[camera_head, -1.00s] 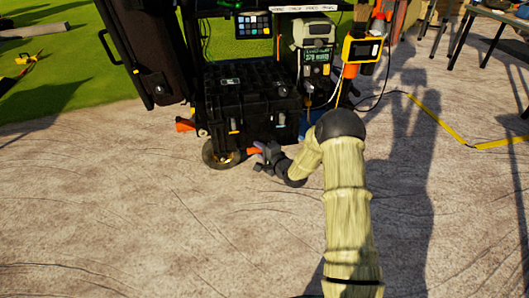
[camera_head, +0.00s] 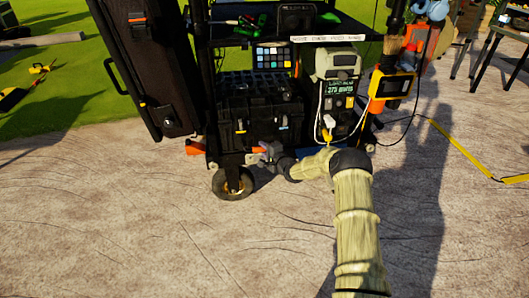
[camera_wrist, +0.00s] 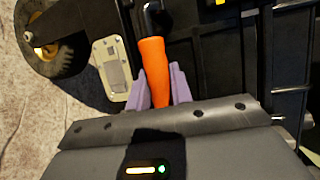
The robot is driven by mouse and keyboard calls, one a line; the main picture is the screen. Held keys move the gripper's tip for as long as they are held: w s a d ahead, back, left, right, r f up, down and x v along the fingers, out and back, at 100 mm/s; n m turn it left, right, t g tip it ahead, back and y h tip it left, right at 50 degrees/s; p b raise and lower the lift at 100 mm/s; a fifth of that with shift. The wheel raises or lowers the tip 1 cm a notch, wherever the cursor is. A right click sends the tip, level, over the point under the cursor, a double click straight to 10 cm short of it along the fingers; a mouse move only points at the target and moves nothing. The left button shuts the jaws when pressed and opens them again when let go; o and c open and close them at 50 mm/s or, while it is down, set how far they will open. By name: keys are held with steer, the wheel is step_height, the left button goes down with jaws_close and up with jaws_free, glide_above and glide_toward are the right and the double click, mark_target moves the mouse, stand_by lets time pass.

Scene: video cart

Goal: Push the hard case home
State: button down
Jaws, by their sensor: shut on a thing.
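The black hard case (camera_head: 255,108) sits on the lower shelf of the video cart (camera_head: 222,158), above a black wheel (camera_head: 233,184). My gripper (camera_head: 266,150) is low at the cart's front edge, just below the case. In the wrist view my gripper's pale purple fingers (camera_wrist: 160,90) are shut on an orange handle (camera_wrist: 153,68). This handle also shows as a small orange tip in the head view (camera_head: 258,149). The dark ribbed surface at upper right of the wrist view looks like the case (camera_wrist: 235,55). The case's back is hidden.
A tall black case (camera_head: 155,70) leans at the cart's left. A grey device with a display (camera_head: 338,85) stands right of the hard case, with cables and a yellow meter (camera_head: 391,85) beside it.

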steer(key=shift+w+d, duration=0.25)
steer(key=shift+w, duration=0.15)
steer(key=c, duration=1.4)
jaws_free()
steer(key=shift+c, duration=0.2)
steer(key=shift+o, duration=0.9)
steer(key=shift+a, duration=0.2)
steer(key=shift+s, duration=0.2)
steer(key=p+v, duration=0.7)
steer(key=v, duration=1)
steer(key=shift+d, duration=0.15)
